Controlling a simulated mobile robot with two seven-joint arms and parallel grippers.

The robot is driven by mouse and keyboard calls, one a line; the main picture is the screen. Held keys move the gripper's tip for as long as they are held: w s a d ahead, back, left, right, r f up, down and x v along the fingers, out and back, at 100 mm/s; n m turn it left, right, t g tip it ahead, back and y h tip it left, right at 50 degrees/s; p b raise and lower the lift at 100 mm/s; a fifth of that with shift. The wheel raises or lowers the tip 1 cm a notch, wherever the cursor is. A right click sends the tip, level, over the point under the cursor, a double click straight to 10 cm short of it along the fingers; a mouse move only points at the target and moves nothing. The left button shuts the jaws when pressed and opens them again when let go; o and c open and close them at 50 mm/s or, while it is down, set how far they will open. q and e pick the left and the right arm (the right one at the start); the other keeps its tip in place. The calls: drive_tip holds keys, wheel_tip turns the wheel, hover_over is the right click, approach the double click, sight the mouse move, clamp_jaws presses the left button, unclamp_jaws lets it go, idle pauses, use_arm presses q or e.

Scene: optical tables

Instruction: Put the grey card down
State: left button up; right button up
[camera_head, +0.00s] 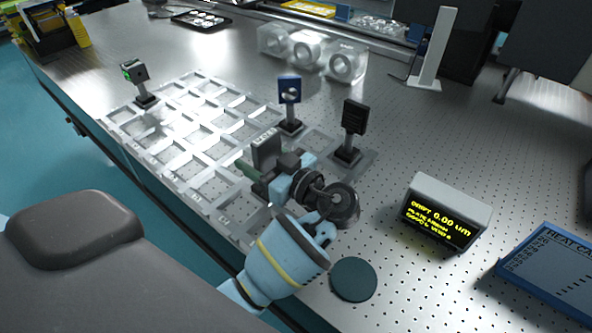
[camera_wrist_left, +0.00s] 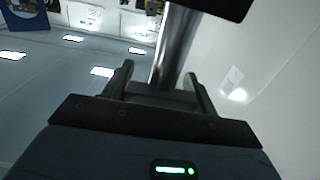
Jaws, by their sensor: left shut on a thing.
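The grey card (camera_head: 266,148) is a small upright plate with a marking along its top edge, over the near right part of the white grid tray (camera_head: 185,150). My left gripper (camera_head: 264,176) is at the card's lower part and partly hides its foot. In the left wrist view, my left gripper (camera_wrist_left: 161,88) is shut on a metal post (camera_wrist_left: 178,45), with a dark plate at its top edge. Whether the foot touches the tray cannot be told. My right gripper is not in view.
A blue-framed mount (camera_head: 290,90) and a black plate on a post (camera_head: 354,120) stand close behind the card. A display box (camera_head: 445,212) and a dark round disc (camera_head: 353,279) are to the right.

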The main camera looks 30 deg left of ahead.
use_arm(q)
drive_tip(key=w+d, duration=0.3)
drive_tip(key=d, duration=0.2)
drive_tip(key=shift+w+d+f, duration=0.2)
drive_tip(key=shift+w+f, duration=0.05)
drive_tip(key=shift+w, duration=0.1)
drive_tip(key=f, duration=0.3)
drive_tip(key=shift+w+d+f, duration=0.25)
drive_tip(key=shift+d+f, duration=0.05)
drive_tip(key=shift+d, duration=0.05)
drive_tip(key=shift+f, duration=0.15)
drive_tip(key=o, duration=1.3)
drive_tip(key=shift+o, duration=0.2)
